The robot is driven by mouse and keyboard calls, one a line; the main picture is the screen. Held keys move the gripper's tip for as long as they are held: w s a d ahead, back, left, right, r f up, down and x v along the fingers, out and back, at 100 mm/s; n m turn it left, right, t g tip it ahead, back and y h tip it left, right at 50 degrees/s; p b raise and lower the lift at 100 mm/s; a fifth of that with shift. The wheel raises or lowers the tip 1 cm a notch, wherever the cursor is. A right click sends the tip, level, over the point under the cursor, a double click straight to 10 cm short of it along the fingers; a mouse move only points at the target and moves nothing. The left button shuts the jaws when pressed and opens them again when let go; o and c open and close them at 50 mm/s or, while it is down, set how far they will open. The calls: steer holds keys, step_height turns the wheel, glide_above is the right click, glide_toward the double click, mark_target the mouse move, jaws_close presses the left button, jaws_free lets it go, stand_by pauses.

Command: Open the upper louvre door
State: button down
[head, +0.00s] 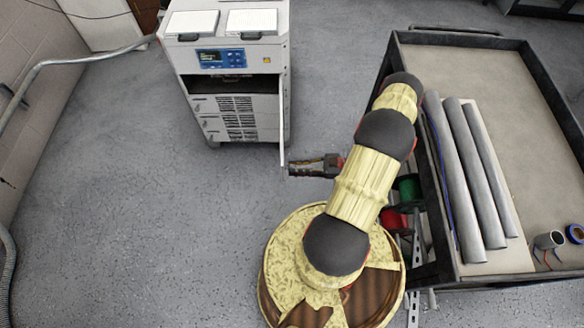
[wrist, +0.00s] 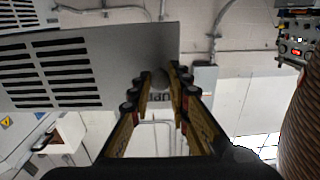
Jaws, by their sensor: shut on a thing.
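The upper louvre door (head: 282,125) of the grey-white cabinet (head: 187,62) stands swung out at the cabinet's right side, seen nearly edge-on in the head view. Behind it a dark upper opening (head: 235,84) shows below the control panel. In the wrist view the door (wrist: 110,60) is a grey panel with black louvre slots. My gripper (head: 292,168) is at the door's near, free edge.
A lower slotted front (head: 238,120) shows under the opening. A black-framed cart (head: 484,85) with grey tubes (head: 458,180) stands right, close beside my arm. Red and green spools (head: 408,190) sit beneath it. The floor (head: 130,200) to the left is clear.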

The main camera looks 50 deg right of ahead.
steer(key=shift+s, duration=0.1)
stand_by(0.3)
steer(key=c, duration=1.7)
jaws_free()
steer(key=shift+d, duration=0.1)
steer(key=shift+o, duration=0.2)
steer(key=v, duration=0.7)
steer(key=shift+s+d, duration=0.2)
